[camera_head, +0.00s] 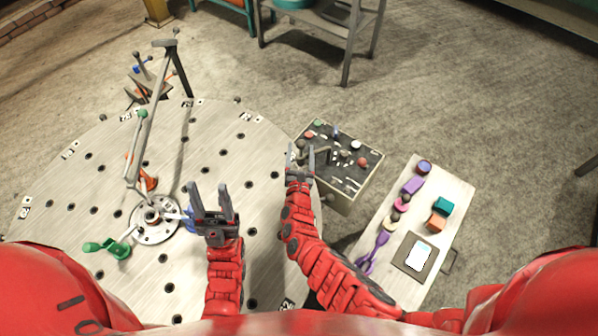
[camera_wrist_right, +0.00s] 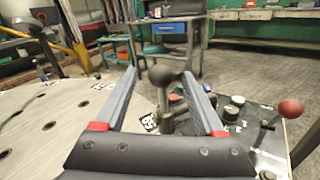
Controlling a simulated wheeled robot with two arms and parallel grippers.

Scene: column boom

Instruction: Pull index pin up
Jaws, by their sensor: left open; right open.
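Between the fingers of my right gripper (camera_head: 300,155) in the wrist view is a dark ball knob (camera_wrist_right: 167,73) on a short grey post (camera_wrist_right: 168,110). The fingers stand apart on either side of it, and I cannot tell how far beyond them it is. I cannot tell whether it is the index pin. In the head view this gripper is at the near left edge of a dark-topped control box (camera_head: 345,178). My left gripper (camera_head: 212,190) is open and empty over the round table (camera_head: 215,150), right of a perforated round base plate (camera_head: 143,233) that carries a boom (camera_head: 139,150).
A red ball knob (camera_head: 362,161) and small fittings are on the control box. A blue handle (camera_head: 187,217) and green clamp (camera_head: 106,248) are near the base plate. A side table (camera_head: 455,190) at right holds coloured items. A metal stand (camera_head: 335,30) is behind.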

